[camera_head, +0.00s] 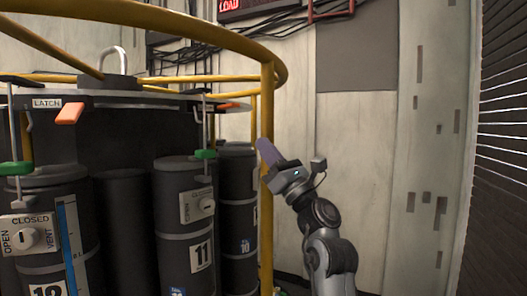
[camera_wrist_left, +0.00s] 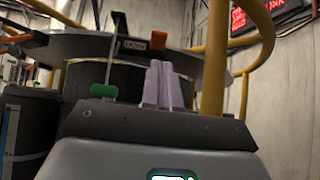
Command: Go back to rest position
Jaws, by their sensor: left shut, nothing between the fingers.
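My left gripper (camera_head: 267,152) shows in the head view with its pale purple fingers pointing up and left. It is in front of or beside the upright yellow post of the railing. In the left wrist view its two fingers (camera_wrist_left: 160,84) stand side by side, together and empty. My right gripper is in neither view.
A yellow railing (camera_head: 267,100) curves around a rack of dark cylinders (camera_head: 185,225) with valves and number labels. An orange latch handle (camera_head: 69,113) and green handles (camera_head: 206,154) stick out at the rack. A pale wall (camera_head: 345,140) stands behind; open space lies to the right.

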